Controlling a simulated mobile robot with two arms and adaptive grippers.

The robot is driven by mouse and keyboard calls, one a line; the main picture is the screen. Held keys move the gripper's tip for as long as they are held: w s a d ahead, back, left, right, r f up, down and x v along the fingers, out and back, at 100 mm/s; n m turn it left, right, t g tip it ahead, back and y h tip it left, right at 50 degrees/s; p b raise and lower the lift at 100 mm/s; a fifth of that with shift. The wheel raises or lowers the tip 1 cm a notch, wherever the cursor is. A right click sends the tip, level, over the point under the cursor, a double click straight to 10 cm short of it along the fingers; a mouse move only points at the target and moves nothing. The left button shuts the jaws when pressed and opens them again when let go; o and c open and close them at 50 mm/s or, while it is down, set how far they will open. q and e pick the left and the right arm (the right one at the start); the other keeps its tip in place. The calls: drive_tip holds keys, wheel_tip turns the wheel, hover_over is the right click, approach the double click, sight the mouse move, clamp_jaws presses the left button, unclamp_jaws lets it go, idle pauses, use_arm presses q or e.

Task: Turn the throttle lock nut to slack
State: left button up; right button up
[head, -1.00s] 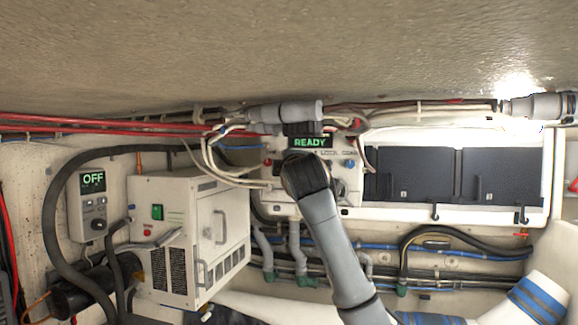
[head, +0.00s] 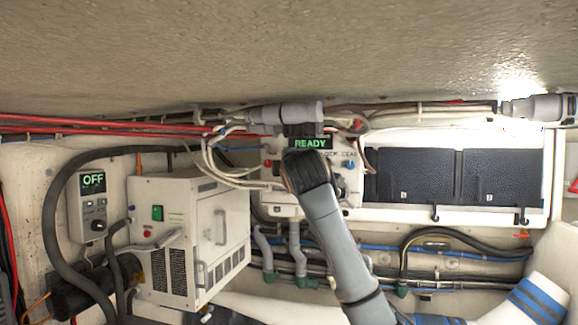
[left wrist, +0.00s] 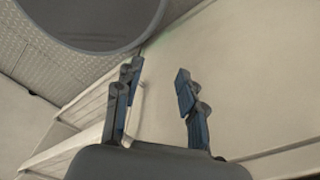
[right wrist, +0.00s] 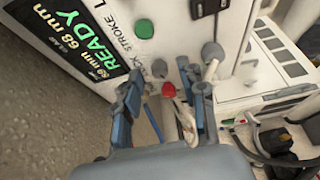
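The white control panel (head: 352,196) has a lit READY display (head: 311,143) in the head view. My right arm covers much of its front. In the right wrist view, the panel shows the READY display (right wrist: 85,45), a green knob (right wrist: 144,28), a grey knob (right wrist: 160,69), a grey-green knob (right wrist: 212,52) and a red knob (right wrist: 169,90). My right gripper (right wrist: 168,86) is open in front of the panel, with the red knob between its fingers in the picture. I cannot tell whether they touch, or which part is the lock nut. My left gripper (left wrist: 155,82) is open and empty.
Cables (head: 232,165) and a grey cylinder (head: 285,113) run close above the panel. A white cabinet (head: 190,235) and an OFF control box (head: 93,205) stand to the left. Dark panels (head: 455,177) lie to the right.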

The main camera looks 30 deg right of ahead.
drive_tip(key=v, duration=1.2)
idle(0.4)
